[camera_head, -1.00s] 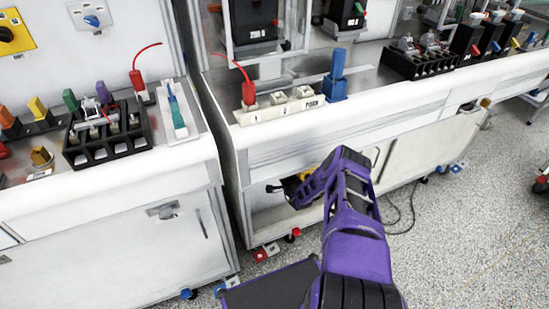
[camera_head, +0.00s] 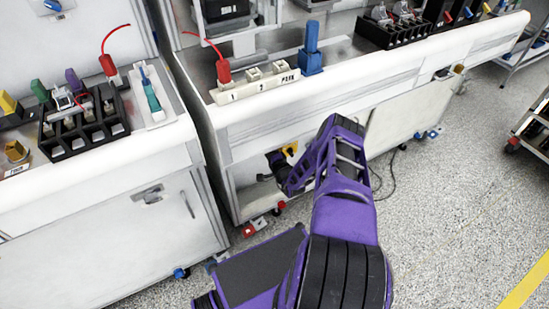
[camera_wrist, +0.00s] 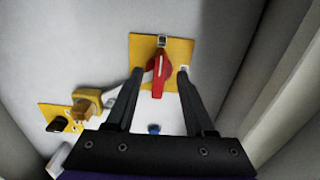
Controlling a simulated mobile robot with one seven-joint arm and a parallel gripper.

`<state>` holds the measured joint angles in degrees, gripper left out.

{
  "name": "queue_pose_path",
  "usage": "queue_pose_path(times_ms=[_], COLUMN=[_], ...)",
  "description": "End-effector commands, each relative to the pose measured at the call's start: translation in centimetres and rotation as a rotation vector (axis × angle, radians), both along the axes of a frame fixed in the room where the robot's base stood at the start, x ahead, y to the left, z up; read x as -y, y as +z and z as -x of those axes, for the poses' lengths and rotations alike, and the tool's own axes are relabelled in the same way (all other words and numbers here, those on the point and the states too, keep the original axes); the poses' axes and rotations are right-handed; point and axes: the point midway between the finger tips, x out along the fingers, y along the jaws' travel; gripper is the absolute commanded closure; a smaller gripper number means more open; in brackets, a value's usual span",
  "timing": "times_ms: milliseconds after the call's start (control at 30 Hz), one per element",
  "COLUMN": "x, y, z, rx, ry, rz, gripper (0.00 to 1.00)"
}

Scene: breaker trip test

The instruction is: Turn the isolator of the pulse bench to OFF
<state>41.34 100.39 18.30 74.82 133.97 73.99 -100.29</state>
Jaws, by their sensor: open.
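The isolator is a red rotary handle (camera_wrist: 159,75) on a yellow plate (camera_wrist: 145,48) in the wrist view. The handle points nearly straight down in the picture, tilted slightly left. My gripper (camera_wrist: 160,71) is open, with one dark finger on each side of the handle. I cannot tell whether either finger touches it. In the head view my purple arm reaches into a recess under the middle bench (camera_head: 235,170), where a bit of yellow (camera_head: 290,149) shows. The handle itself is hidden there.
In the wrist view, a yellow plug-like part (camera_wrist: 88,103) and a black switch (camera_wrist: 57,124) sit left of the handle, and a small blue part (camera_wrist: 154,129) below it. Pale walls flank the recess. Floor (camera_head: 450,200) is open at the right, before a cart (camera_head: 535,130).

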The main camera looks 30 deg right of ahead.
Motion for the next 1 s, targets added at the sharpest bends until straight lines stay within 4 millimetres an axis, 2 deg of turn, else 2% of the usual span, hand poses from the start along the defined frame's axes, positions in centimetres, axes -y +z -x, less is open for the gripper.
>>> queue_pose_path(times_ms=[100,300,500,667,1000], x=[0.2,0.3,0.4,0.4,0.4], y=[0.2,0.1,0.0,0.0,0.0], z=[3.1,7.6,10.4,11.1,11.2], rx=[-0.003,-0.002,-0.001,0.000,0.000], ry=[-0.002,-0.002,-0.001,0.000,0.000], rz=[-0.003,-0.002,-0.001,0.000,0.001], gripper=[0.46,0.46,0.46,0.46,0.46])
